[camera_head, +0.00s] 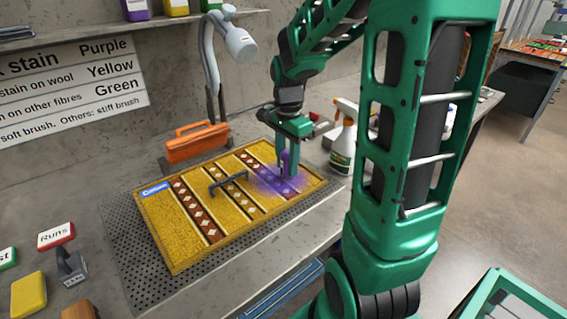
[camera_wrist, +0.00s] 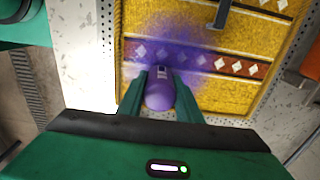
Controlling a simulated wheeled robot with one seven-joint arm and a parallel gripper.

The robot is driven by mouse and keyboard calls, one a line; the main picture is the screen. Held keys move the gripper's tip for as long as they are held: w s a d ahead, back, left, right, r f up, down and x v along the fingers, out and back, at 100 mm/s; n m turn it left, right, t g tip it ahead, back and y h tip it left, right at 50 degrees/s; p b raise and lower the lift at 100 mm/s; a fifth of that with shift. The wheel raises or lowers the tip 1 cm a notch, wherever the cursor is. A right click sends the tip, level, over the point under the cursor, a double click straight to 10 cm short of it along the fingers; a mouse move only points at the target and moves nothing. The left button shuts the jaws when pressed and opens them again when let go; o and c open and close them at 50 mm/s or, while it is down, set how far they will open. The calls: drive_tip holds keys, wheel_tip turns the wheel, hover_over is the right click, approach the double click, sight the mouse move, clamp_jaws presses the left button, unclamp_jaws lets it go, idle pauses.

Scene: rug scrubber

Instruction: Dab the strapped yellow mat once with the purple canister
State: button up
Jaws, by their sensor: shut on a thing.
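My gripper (camera_head: 285,170) is shut on the purple canister (camera_wrist: 159,96), over the mat's right part in the head view. A soft purple patch (camera_head: 268,181) spreads over the mat around the canister, also in the wrist view (camera_wrist: 180,35). Whether the canister touches the mat is hard to tell.
A perforated grey plate (camera_head: 130,262) lies under the mat. A spray bottle (camera_head: 343,143) stands to the right. Stamps and a "Runs" block (camera_head: 56,235) are at front left. A wall sign (camera_head: 75,85) lists colours.

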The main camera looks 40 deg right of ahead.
drive_tip(key=shift+r, duration=3.5)
